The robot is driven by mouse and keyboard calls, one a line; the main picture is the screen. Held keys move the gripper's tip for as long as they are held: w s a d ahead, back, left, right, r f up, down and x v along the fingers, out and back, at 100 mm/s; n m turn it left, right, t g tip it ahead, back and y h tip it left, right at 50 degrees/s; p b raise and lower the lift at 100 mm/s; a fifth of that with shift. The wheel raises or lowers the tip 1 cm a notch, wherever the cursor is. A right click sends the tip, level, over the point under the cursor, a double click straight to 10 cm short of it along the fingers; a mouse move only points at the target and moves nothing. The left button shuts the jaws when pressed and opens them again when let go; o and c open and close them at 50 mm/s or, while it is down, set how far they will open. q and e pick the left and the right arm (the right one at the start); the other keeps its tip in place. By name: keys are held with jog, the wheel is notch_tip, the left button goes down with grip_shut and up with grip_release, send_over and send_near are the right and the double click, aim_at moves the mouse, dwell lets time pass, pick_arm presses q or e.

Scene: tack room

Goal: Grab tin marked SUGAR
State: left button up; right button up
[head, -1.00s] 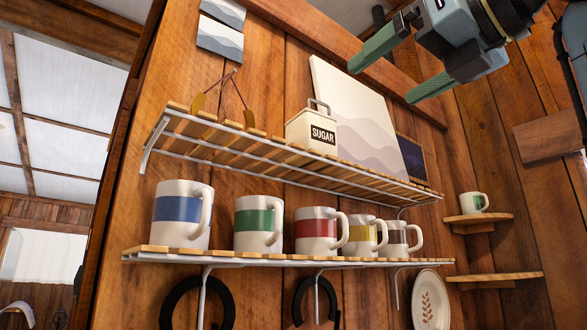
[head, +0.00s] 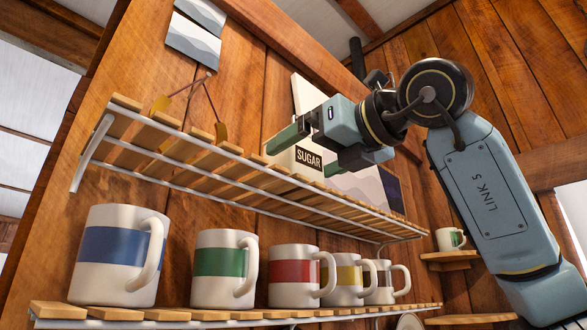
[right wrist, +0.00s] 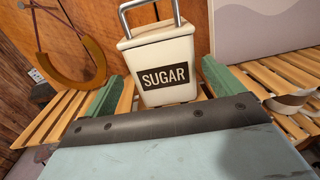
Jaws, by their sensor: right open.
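The cream tin marked SUGAR (head: 309,159) stands upright on the upper slatted shelf, partly hidden by my right gripper in the head view. In the right wrist view the tin (right wrist: 164,77) shows its black label and grey metal handle. My right gripper (head: 304,156) is open, its green fingers just in front of the tin. In the right wrist view the gripper (right wrist: 162,70) has one finger on each side of the tin's front. The tin looks unheld; I cannot tell whether either finger touches it. My left gripper is not in view.
Several striped mugs, one with a red band (head: 293,272), stand on the lower shelf (head: 165,314).

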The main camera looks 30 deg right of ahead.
jog(key=x, duration=0.1)
jog(key=p+x, duration=0.1)
jog(key=x, duration=0.2)
jog(key=shift+w+d+r+p, duration=0.2)
jog(key=shift+r+p, duration=0.05)
jog(key=shift+p, duration=0.1)
jog(key=shift+w+a, duration=0.1)
jog(key=shift+w, duration=0.15)
jog(key=shift+s, duration=0.15)
jog(key=shift+c, duration=0.2)
jog(key=c, duration=1.4)
